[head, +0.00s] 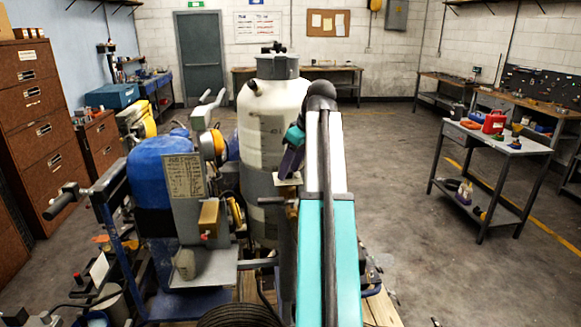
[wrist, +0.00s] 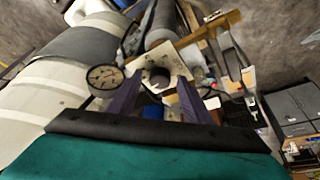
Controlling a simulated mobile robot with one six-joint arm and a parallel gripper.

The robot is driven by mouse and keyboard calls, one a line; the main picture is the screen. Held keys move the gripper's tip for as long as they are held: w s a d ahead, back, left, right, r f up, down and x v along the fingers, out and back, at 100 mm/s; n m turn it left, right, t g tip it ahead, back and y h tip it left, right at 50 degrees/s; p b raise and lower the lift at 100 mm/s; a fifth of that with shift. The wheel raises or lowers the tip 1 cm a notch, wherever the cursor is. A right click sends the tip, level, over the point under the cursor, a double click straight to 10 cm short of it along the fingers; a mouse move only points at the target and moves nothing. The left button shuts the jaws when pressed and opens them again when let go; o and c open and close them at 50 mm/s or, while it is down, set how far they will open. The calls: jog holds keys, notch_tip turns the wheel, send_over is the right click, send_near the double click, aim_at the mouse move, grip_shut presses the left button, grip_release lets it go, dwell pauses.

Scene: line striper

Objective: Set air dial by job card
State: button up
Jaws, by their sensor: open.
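A tan card with rows of small writing (head: 184,176) stands upright on the machine, left of the white tank; I cannot read its lines. A pale plate with a dark round knob (wrist: 156,80) sits ahead of my gripper in the wrist view; the plate also shows in the head view (head: 288,179). A round white gauge (wrist: 105,77) is just left of the plate; its reading is too small to tell. My gripper (wrist: 157,88) is open, its purple fingers on either side of the knob in the picture. I cannot tell whether they touch it.
The white tank (head: 262,125) stands behind my gripper, and a blue tank (head: 152,172) is at left. A brass-coloured block (head: 209,217) sits below the card. A grey cart (head: 495,140) with a red can is at right. The floor between is clear.

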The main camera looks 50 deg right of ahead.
jog(key=c, duration=1.1)
jog(key=shift+o, duration=0.2)
jog(key=shift+a+m, duration=0.1)
jog(key=shift+m, duration=0.4)
jog(key=m+h, duration=0.2)
jog(key=m, duration=0.2)
jog(key=shift+a+p, duration=0.2)
jog(key=shift+p, duration=0.15)
jog(key=shift+w+a+m+g+h+p, duration=0.1)
jog(key=shift+m+g+h+p, duration=0.35)
jog(key=shift+m, duration=1.75)
jog(key=shift+h, duration=0.35)
